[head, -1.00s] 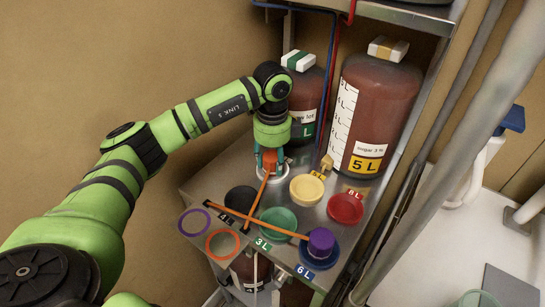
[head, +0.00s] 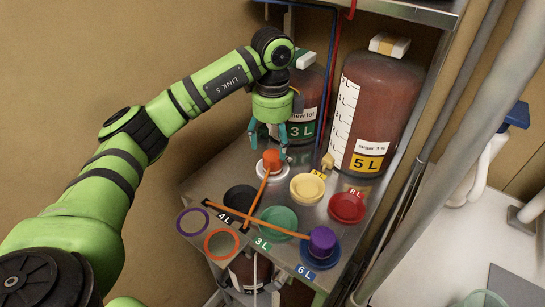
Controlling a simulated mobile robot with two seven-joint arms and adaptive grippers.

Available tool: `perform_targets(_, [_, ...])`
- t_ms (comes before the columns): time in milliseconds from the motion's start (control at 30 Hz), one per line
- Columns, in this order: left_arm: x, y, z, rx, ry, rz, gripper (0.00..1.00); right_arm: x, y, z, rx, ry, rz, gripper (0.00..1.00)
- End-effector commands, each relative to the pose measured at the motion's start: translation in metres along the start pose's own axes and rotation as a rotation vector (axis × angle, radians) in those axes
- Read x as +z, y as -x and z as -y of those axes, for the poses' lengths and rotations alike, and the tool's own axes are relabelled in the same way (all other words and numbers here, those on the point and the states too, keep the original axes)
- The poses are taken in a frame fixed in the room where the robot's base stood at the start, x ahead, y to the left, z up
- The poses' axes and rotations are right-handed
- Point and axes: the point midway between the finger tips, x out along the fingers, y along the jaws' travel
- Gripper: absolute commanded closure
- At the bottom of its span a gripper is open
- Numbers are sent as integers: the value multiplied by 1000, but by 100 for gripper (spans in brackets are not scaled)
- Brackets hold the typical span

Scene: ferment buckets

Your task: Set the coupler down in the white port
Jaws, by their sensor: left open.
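The orange coupler (head: 271,158) sits in the white port (head: 272,173) on the metal bench, with the port's pale ring visible around its base. An orange hose (head: 259,197) runs from it toward the front of the bench. My left gripper (head: 269,140) is open just above the coupler, its teal fingers spread on either side and apart from it. The gripper holds nothing. My right gripper is not in view.
Yellow (head: 307,187), red (head: 346,207), green (head: 278,221) and black (head: 240,198) ports lie nearby. A purple coupler (head: 322,240) sits in the blue port (head: 320,254). Large brown jugs (head: 376,110) stand behind. Purple (head: 192,222) and orange (head: 222,243) rings are at front left.

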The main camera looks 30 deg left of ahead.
Motion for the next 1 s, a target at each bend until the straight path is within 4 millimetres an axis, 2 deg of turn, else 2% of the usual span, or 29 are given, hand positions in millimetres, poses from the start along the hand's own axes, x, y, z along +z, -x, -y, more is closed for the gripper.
perform_targets(100, [0, 26, 1, -5, 0, -1, 30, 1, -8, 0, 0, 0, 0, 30])
perform_targets(300, [0, 56, 1, -2, 0, 1, 30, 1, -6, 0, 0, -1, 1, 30])
perform_targets(467, [0, 63, 0, 1, 0, 0, 30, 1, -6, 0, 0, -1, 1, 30])
perform_targets(1000, [0, 63, 0, 1, 0, 0, 30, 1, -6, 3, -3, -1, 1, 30])
